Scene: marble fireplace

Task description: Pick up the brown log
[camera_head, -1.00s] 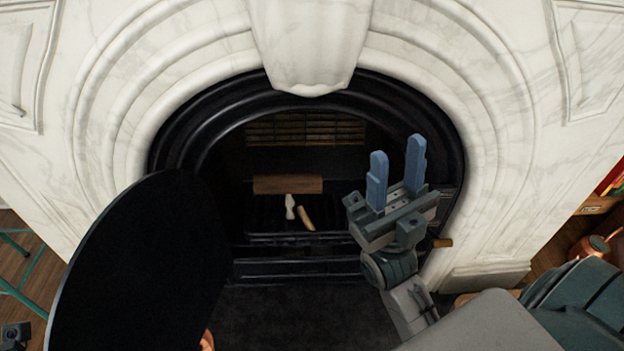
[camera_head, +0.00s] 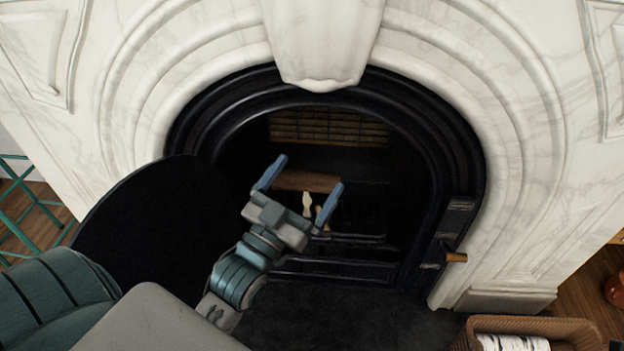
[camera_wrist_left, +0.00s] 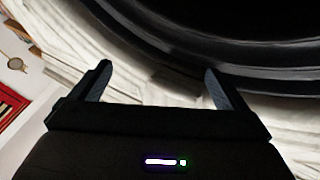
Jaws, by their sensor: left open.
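The brown log (camera_head: 318,182) lies crosswise inside the dark firebox, towards its back. Part of it is hidden behind my left gripper's fingers. My left gripper (camera_head: 308,173) is open and empty, with its blue fingers pointing into the fireplace opening. In the head view they overlap the log, but the gripper appears nearer to the camera and apart from it. The left wrist view shows the open fingers (camera_wrist_left: 157,75) with nothing between them, and a dark curved rim and pale marble beyond. The log cannot be made out there. My right gripper is not in view.
Two small pale pieces (camera_head: 307,203) lie in front of the log, partly behind my gripper. A large black panel (camera_head: 150,225) stands at the left of the opening. A marble surround (camera_head: 520,130) frames the firebox. A wicker basket (camera_head: 575,328) is at the lower right.

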